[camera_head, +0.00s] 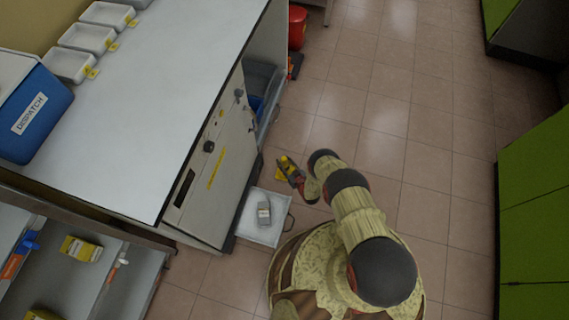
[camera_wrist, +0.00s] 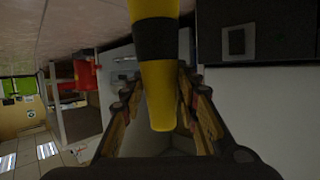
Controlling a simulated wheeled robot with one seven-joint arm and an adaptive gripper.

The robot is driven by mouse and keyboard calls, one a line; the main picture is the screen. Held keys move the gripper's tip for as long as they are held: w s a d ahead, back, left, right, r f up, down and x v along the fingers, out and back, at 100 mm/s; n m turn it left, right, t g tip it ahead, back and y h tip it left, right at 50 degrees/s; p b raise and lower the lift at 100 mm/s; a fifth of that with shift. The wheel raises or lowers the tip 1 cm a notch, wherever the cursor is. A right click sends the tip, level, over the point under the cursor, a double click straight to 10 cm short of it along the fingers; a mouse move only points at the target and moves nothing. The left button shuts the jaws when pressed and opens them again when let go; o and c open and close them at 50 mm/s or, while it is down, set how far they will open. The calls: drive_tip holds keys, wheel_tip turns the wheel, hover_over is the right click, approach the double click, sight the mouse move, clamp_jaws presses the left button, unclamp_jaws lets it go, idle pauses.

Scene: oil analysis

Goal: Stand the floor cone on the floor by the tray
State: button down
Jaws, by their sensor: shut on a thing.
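The floor cone (camera_wrist: 156,75), yellow with a black band, is between the fingers of my gripper (camera_wrist: 160,115) in the wrist view. My gripper is shut on it. In the head view the yellow cone (camera_head: 284,162) shows small at my gripper (camera_head: 292,172), low beside the bench and near the tray. I cannot tell whether the cone touches the floor. The white tray (camera_head: 246,232) is on the floor at the foot of the bench, with a grey container (camera_head: 264,213) in it.
The white-topped bench (camera_head: 150,90) stands to the left, with a blue dispatch box (camera_head: 40,115) and several small white trays. A red bin (camera_head: 297,27) stands at its far end. Green cabinets (camera_head: 535,210) line the right. Tiled floor between is clear.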

drive_tip(key=c, duration=1.3)
unclamp_jaws()
drive_tip(key=shift+c, duration=0.2)
drive_tip(key=shift+s, duration=0.1)
